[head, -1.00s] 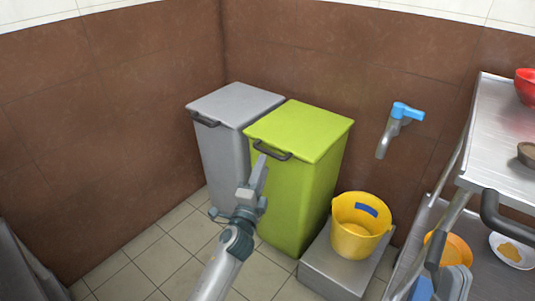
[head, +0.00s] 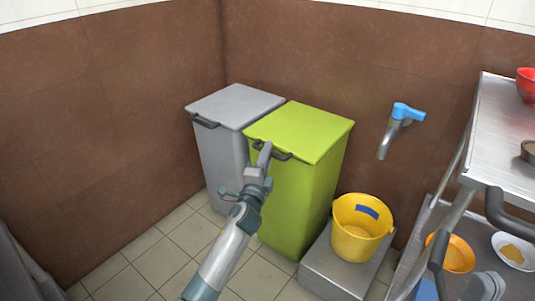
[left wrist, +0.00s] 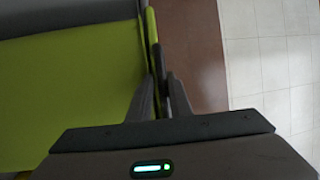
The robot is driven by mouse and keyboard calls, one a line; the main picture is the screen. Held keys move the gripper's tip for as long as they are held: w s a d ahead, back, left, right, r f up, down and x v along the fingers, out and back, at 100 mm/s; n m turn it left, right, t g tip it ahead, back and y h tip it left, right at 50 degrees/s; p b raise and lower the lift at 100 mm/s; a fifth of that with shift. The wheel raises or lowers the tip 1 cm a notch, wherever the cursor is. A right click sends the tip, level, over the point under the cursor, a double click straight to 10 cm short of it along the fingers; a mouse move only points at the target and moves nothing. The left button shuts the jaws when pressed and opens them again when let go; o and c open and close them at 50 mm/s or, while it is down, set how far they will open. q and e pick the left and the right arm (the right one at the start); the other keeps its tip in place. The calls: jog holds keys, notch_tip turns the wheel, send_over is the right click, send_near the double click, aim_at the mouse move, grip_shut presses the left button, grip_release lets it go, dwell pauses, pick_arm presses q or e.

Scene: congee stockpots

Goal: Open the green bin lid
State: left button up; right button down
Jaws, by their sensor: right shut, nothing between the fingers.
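The green bin (head: 293,195) stands against the wall. Its flat green lid (head: 300,130) is down, with a dark bar handle (head: 288,156) on its front edge. My left gripper (head: 264,152) is at the left part of this handle. In the left wrist view, its two narrow fingers (left wrist: 160,82) are close together, one on each side of the dark handle and lid edge. Whether they press on the handle is not clear. The green lid (left wrist: 75,90) fills the left of that view. My right gripper (head: 438,245) is shut and empty at lower right.
A grey bin (head: 218,150) stands close on the left. A yellow bucket (head: 360,228) sits on a grey block (head: 340,265) to the right. A blue-handled tap (head: 402,115) is above it. A metal cart (head: 497,140) is at far right. Tiled floor in front is clear.

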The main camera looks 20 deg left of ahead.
pick_arm(q)
grip_shut()
jog(key=shift+r, duration=0.15)
